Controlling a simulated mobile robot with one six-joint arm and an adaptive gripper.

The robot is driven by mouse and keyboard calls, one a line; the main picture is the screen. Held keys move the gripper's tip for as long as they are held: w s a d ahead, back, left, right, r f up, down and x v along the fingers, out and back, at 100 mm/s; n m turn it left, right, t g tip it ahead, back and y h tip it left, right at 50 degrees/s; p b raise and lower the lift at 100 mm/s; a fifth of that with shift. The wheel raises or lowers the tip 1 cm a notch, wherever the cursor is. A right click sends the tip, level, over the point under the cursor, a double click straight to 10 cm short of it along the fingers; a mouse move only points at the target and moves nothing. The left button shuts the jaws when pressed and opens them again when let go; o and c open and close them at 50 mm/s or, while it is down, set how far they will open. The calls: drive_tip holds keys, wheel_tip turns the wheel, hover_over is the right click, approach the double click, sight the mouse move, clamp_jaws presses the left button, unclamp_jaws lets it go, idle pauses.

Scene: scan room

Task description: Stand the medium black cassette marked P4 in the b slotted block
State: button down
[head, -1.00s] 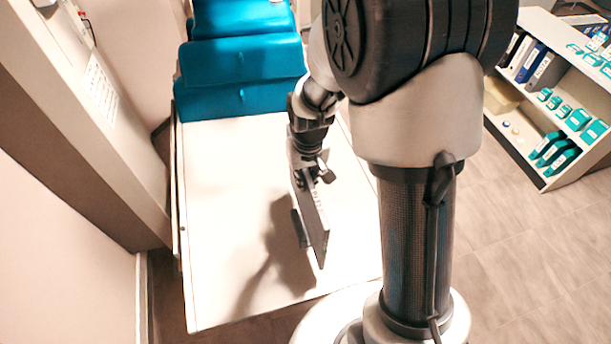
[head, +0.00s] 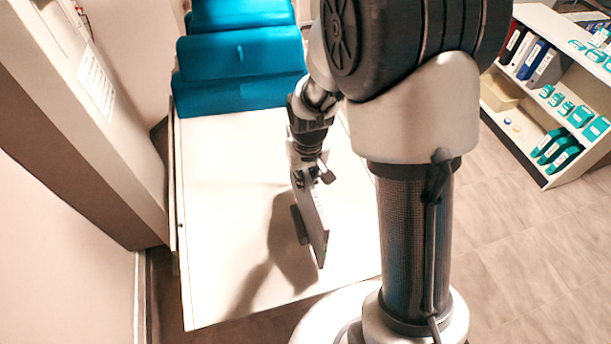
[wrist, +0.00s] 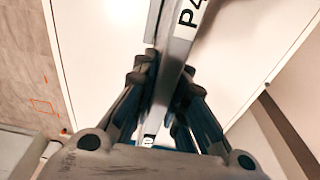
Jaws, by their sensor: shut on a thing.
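My gripper (head: 309,172) is shut on the cassette (head: 315,225), a thin dark grey plate held on edge over the white table top. In the wrist view the cassette (wrist: 184,48) runs up between the fingers (wrist: 165,90), with a white label reading P4; the label is partly cut off at the top. A small white mark shows low between the fingers. A short dark piece (head: 299,225) shows just left of the cassette in the head view; I cannot tell whether it is a slotted block. No b marking is readable.
The white table top (head: 225,215) is mostly bare, with shadows of my arm. Blue cushions (head: 240,60) lie at its far end. A wall and post (head: 95,130) stand close on the left. A white shelf (head: 530,150) with binders and teal items is at the right.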

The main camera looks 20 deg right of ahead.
drive_tip(key=shift+f+b, duration=0.85)
drive_tip(key=shift+f, duration=0.25)
drive_tip(key=c, duration=1.5)
unclamp_jaws()
drive_tip(key=shift+c, duration=0.2)
drive_tip(key=shift+s+f, duration=0.1)
drive_tip(key=r, duration=0.4)
drive_tip(key=s+r, duration=0.1)
drive_tip(key=r, duration=0.7)
drive_tip(key=shift+s, duration=0.2)
drive_tip(key=shift+r, duration=0.1)
